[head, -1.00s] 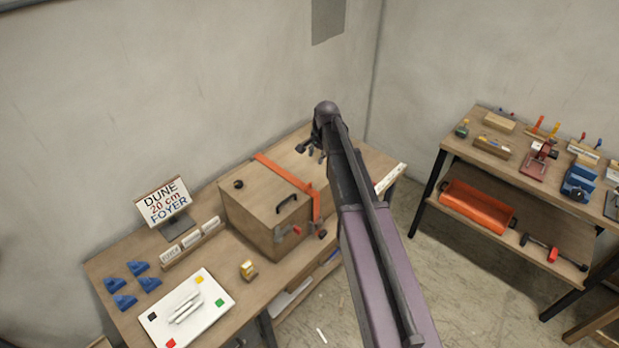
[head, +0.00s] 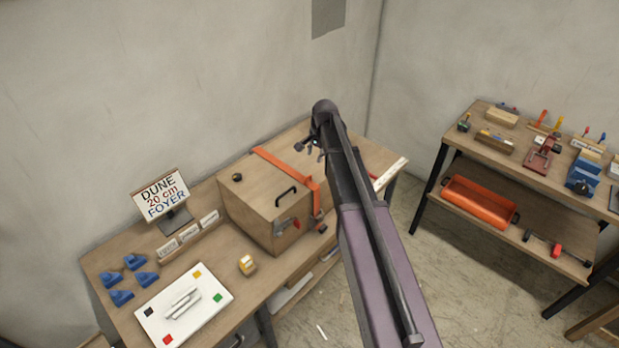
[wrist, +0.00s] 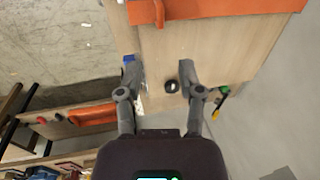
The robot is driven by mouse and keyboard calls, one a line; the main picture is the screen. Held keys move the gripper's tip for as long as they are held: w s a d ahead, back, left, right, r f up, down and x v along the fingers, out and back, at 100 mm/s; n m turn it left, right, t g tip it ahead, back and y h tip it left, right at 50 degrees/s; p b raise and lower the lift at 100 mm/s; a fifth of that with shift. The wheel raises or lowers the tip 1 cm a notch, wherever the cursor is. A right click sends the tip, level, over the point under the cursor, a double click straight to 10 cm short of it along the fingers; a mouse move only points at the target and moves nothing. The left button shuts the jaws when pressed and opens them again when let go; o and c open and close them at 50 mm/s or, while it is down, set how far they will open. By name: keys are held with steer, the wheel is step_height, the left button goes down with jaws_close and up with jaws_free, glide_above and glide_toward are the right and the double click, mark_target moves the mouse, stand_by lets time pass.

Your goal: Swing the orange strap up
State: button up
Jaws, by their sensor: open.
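The orange strap (head: 284,168) lies across the lid of a wooden box (head: 262,192) on the workbench. Its near end hangs down the right side of the box. The strap also shows as an orange band along the top edge of the wrist view (wrist: 225,8), with a short end pointing toward me. My gripper (head: 317,148) is in the air near the right end of the box, apart from the strap. In the wrist view my gripper (wrist: 158,66) is open, with nothing between its fingers. My arm covers the bench area to the right of the box.
The box has a black handle (head: 286,196) and a red-tipped latch (head: 296,225). A sign (head: 161,194), blue pieces and a white board (head: 184,305) occupy the left bench. A second table (head: 530,165) with tools stands at right, with floor between.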

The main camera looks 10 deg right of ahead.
mark_target(309, 176)
steer(key=shift+w+a+f+b, duration=0.2)
steer(key=shift+w+f+b, duration=0.1)
steer(key=shift+f+b, duration=1.35)
steer(key=shift+w+a+f+b, duration=0.2)
steer(key=shift+w+f+b, duration=0.05)
steer(key=shift+f+b, duration=1.45)
steer(key=shift+w+a+f+b, duration=0.2)
steer(key=shift+w+f+b, duration=0.1)
steer(key=shift+f+b, duration=1.35)
steer(key=shift+f, duration=0.2)
jaws_close()
